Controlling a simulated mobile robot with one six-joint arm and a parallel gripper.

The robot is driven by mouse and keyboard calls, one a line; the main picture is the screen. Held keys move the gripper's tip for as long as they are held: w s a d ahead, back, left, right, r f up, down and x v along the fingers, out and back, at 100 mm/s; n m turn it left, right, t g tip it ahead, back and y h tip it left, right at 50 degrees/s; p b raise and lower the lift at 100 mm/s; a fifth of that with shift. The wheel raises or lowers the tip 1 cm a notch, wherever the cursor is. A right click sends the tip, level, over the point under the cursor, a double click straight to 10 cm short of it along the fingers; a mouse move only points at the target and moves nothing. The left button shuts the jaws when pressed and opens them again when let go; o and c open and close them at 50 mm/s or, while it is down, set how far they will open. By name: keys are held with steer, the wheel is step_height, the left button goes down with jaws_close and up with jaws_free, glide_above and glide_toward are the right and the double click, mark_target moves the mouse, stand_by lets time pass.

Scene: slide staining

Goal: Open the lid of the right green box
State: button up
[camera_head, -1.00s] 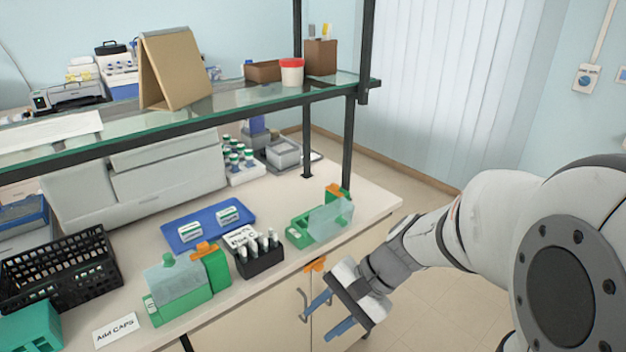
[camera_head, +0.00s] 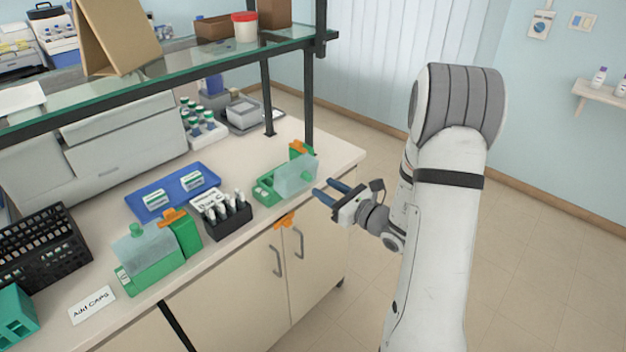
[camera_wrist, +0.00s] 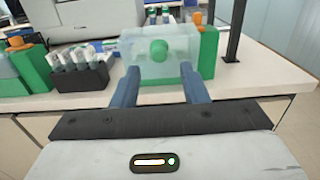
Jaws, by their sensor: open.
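The right green box (camera_head: 264,193) stands near the right end of the bench. Its clear lid (camera_head: 296,176) with a round green knob (camera_head: 306,175) is on it, and an orange clip (camera_head: 298,149) sits at its back. In the wrist view the lid (camera_wrist: 140,70) and its knob (camera_wrist: 158,50) are straight ahead, between the fingers in the picture. My gripper (camera_head: 332,191) is open and empty, just right of the box at the bench's front edge. The fingertips (camera_wrist: 158,82) look close to the lid; whether they touch it I cannot tell.
A second green box with a clear lid (camera_head: 145,244) stands at left on the bench. A black tube rack (camera_head: 228,222) and a blue tray (camera_head: 172,200) lie between. A glass shelf (camera_head: 150,86) hangs above, with a dark post (camera_head: 309,90) behind the right box.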

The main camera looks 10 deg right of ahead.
mark_target(310, 180)
steer(key=x, duration=0.5)
steer(key=shift+w+a+p, duration=0.15)
steer(key=shift+p, duration=0.25)
jaws_close()
